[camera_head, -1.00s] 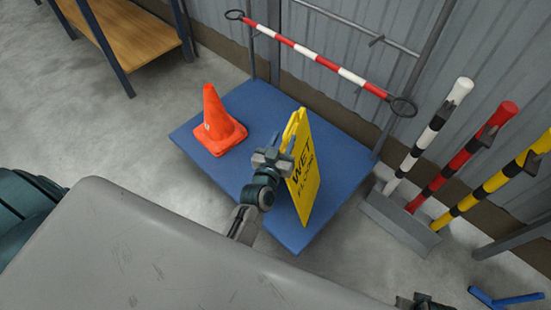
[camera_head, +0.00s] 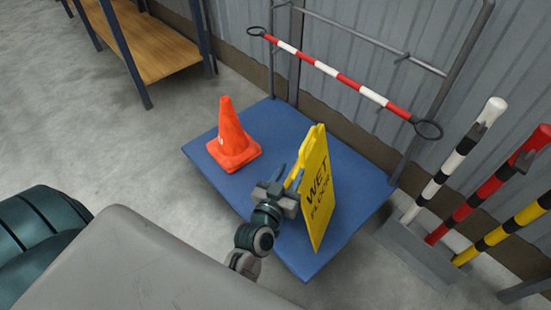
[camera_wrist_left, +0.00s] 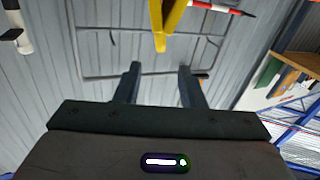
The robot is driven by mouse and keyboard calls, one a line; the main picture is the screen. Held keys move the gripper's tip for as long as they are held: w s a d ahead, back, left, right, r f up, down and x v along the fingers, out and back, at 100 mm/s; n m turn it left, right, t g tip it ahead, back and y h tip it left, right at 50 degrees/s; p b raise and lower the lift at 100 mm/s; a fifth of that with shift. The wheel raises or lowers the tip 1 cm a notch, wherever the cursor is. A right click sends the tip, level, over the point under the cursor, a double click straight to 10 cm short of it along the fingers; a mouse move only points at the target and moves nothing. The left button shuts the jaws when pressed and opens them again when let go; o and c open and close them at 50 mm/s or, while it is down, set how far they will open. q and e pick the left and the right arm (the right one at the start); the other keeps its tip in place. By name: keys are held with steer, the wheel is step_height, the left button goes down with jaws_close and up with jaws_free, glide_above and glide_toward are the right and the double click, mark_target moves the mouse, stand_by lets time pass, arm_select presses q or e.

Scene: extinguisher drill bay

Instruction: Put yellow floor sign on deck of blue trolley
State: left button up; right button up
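The yellow floor sign (camera_head: 319,190), with black "WET FLOOR" lettering, stands upright on the deck of the blue trolley (camera_head: 345,160), towards its near right part. My left gripper (camera_head: 284,190) is just left of the sign in the head view and covers a little of it. In the left wrist view, the left gripper (camera_wrist_left: 158,84) has its two fingers apart with nothing between them. Part of the yellow sign (camera_wrist_left: 165,22) shows beyond the fingertips, clear of them. My right gripper is not in view.
An orange cone (camera_head: 232,140) stands on the deck's far left part. A red-and-white bar (camera_head: 340,75) runs along the trolley's handle frame. A rack of striped posts (camera_head: 415,252) stands to the right. A wooden shelf (camera_head: 155,45) is at the back left.

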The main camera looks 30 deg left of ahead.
arm_select(q)
steer(key=s+a+f+m+g+h, duration=0.1)
steer(key=s+a+f+g, duration=0.1)
steer(key=s+g, duration=0.3)
steer(key=s+a+f+m+g, duration=0.1)
steer(key=s+a+f+g, duration=0.2)
steer(key=s, duration=1.1)
step_height(320, 180, down, 2)
steer(key=g, duration=0.3)
steer(key=shift+h, duration=0.4)
steer(key=shift+s+a+f, duration=0.1)
